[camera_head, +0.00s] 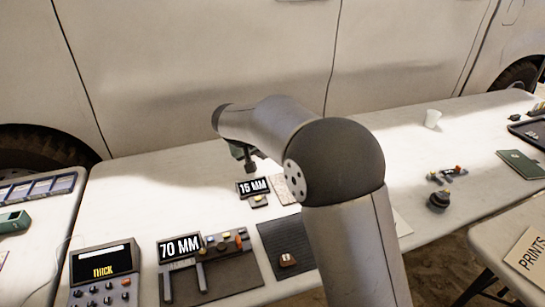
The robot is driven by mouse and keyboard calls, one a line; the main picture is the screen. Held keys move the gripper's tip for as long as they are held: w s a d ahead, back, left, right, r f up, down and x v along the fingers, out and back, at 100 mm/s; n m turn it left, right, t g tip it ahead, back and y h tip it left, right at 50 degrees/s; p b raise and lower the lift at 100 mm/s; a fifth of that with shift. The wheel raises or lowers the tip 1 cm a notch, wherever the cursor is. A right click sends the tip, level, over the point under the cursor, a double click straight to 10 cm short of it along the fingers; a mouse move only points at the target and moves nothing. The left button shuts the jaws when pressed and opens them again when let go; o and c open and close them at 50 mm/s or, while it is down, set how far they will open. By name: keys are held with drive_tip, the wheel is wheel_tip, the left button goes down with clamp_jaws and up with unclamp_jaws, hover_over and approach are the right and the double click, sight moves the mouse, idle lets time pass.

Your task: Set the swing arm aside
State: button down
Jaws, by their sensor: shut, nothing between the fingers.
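My arm rises from the bottom right, bends at a dark round joint and reaches left over the table. My gripper (250,166) hangs at its far end, just above and behind the 15 MM display (253,187). The gripper is small in view and partly hidden by my arm; it is shut, and I see nothing held in it. I cannot make out any separate thing that is clearly a swing arm.
A van (200,60) stands close behind.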

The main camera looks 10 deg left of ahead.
drive_tip(key=w+d+f+p, duration=0.2)
drive_tip(key=w+d+f, duration=0.4)
drive_tip(key=f, duration=0.1)
drive_tip(key=shift+w, duration=0.3)
drive_tip(key=shift+d+f, duration=0.1)
